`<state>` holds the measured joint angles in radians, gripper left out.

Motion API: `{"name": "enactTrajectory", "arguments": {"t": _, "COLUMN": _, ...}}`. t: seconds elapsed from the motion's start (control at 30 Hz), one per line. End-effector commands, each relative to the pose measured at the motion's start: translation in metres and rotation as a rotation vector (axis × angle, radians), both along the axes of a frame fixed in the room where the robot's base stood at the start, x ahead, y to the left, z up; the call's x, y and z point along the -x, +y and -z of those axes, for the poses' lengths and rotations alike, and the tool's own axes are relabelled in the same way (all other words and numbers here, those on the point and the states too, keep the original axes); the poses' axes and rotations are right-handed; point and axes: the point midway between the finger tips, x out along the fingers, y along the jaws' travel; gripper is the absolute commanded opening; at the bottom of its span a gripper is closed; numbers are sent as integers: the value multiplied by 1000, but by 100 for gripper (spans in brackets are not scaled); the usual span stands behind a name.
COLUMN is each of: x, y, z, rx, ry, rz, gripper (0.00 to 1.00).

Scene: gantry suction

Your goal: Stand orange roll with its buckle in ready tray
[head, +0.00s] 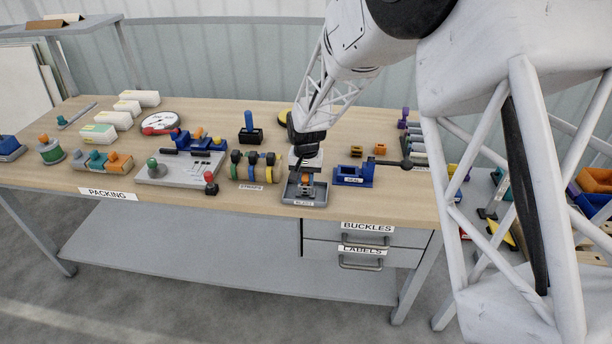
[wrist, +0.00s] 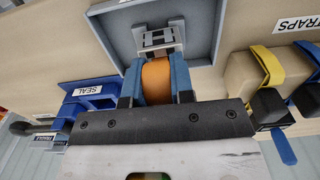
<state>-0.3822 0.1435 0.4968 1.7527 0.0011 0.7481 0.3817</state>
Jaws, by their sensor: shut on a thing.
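The orange roll (wrist: 157,80) is held between the blue fingertips of my gripper (wrist: 158,86) in the wrist view. A metal buckle (wrist: 161,38) lies just beyond the roll, over the grey tray (wrist: 105,10); I cannot tell whether the two touch. In the head view my gripper (head: 305,172) is low over the grey tray (head: 318,192) at the front edge of the bench, with a little orange (head: 305,177) showing beneath it. The tray's front label is too small to read surely. Whether the roll touches the tray floor is hidden.
The blue SEAL fixture (head: 353,176) stands close right of the tray, with a dark-ended lever. The STRAPS rack (head: 254,172) with several coloured rolls stands close left. Drawers (head: 360,240) hang below the bench.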

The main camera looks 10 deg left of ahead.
Motion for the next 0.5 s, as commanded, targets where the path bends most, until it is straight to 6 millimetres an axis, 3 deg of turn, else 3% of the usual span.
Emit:
{"name": "enactTrajectory", "arguments": {"t": 0.03, "x": 0, "y": 0, "z": 1, "rx": 0, "ry": 0, "rz": 0, "gripper": 0}}
{"name": "enactTrajectory", "arguments": {"t": 0.07, "x": 0, "y": 0, "z": 1, "rx": 0, "ry": 0, "rz": 0, "gripper": 24}}
{"name": "enactTrajectory", "arguments": {"t": 0.23, "x": 0, "y": 0, "z": 1, "rx": 0, "ry": 0, "rz": 0, "gripper": 50}}
{"name": "enactTrajectory", "arguments": {"t": 0.5, "x": 0, "y": 0, "z": 1, "rx": 0, "ry": 0, "rz": 0, "gripper": 52}}
